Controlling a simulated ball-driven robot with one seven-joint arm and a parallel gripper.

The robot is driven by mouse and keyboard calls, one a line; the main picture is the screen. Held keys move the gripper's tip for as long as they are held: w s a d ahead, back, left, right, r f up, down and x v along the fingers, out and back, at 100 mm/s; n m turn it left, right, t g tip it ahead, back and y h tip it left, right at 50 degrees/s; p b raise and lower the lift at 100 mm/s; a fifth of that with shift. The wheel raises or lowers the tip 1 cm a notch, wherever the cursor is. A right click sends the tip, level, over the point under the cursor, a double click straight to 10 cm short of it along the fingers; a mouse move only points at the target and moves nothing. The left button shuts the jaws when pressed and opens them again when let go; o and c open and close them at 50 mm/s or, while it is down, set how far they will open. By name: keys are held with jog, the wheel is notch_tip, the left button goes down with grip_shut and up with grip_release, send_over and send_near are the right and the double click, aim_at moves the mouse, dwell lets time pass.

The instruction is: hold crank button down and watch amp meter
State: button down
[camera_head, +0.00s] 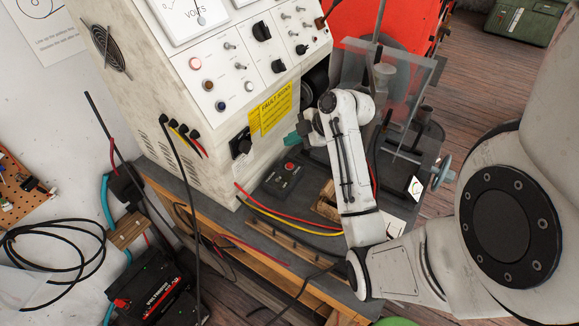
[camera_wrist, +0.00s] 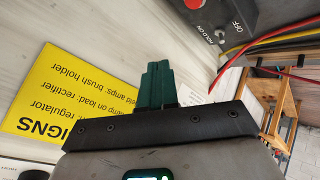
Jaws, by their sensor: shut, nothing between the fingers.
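A dark control box (camera_head: 279,180) with a red button (camera_head: 289,166) lies on the bench at the foot of the test stand. In the wrist view the red button (camera_wrist: 194,30) is partly cut off at the top, near "HOLD ON" and "OFF" lettering. My gripper (camera_head: 291,139) is above and behind the box, close to the stand's front, not touching the button. Its green fingers (camera_wrist: 155,82) are together and empty. A "VOLTS" meter (camera_head: 185,14) shows at the top of the panel. Another dial beside it is cut off, so I cannot tell whether it is the amp meter.
The stand's panel (camera_head: 240,60) has several knobs and switches. A yellow fault-signs card (camera_head: 270,110) is beside my gripper. Red and yellow cables (camera_head: 285,220) cross the bench. A clear guard (camera_head: 405,80) and handwheel (camera_head: 442,173) stand to the right.

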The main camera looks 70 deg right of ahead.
aim_at(292, 167)
notch_tip(292, 167, down, 7)
jog(key=b, duration=0.4)
jog(key=shift+b, duration=0.35)
dwell(1.6)
jog(key=shift+f+b, duration=0.3)
jog(key=shift+f, duration=0.05)
jog(key=shift+f+b, duration=0.3)
jog(key=shift+f, duration=0.1)
dwell(1.7)
jog(key=shift+r, duration=0.1)
dwell(2.4)
jog(key=shift+r+p, duration=0.7)
jog(key=shift+r, duration=0.05)
